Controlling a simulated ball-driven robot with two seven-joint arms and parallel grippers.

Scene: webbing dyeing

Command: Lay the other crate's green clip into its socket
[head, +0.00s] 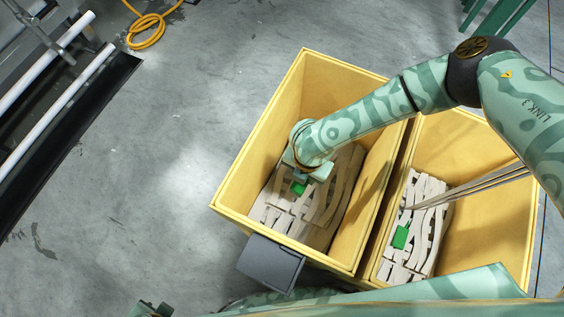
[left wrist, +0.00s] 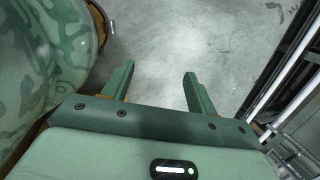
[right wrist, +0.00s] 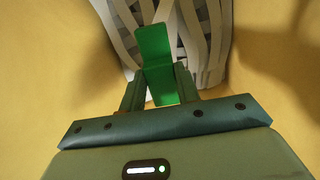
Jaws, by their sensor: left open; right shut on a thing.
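Two yellow crates stand side by side, the left one (head: 262,120) and the right one (head: 490,170). My right gripper (head: 303,178) reaches down into the left crate and is shut on a green clip (head: 298,188). In the right wrist view this clip (right wrist: 155,50) sticks out beyond the fingertips, over pale webbing (right wrist: 205,45). I cannot tell whether it touches the webbing or a socket. Another green clip (head: 400,237) lies on the webbing (head: 418,205) in the right crate. My left gripper (left wrist: 155,88) is open and empty above the floor, outside the crates.
A dark grey box-like piece (head: 270,264) sits against the left crate's front side. Thin rods (head: 470,187) cross above the right crate. A machine with white rollers (head: 45,62) stands at far left, a coiled yellow hose (head: 146,30) behind. The floor between is clear.

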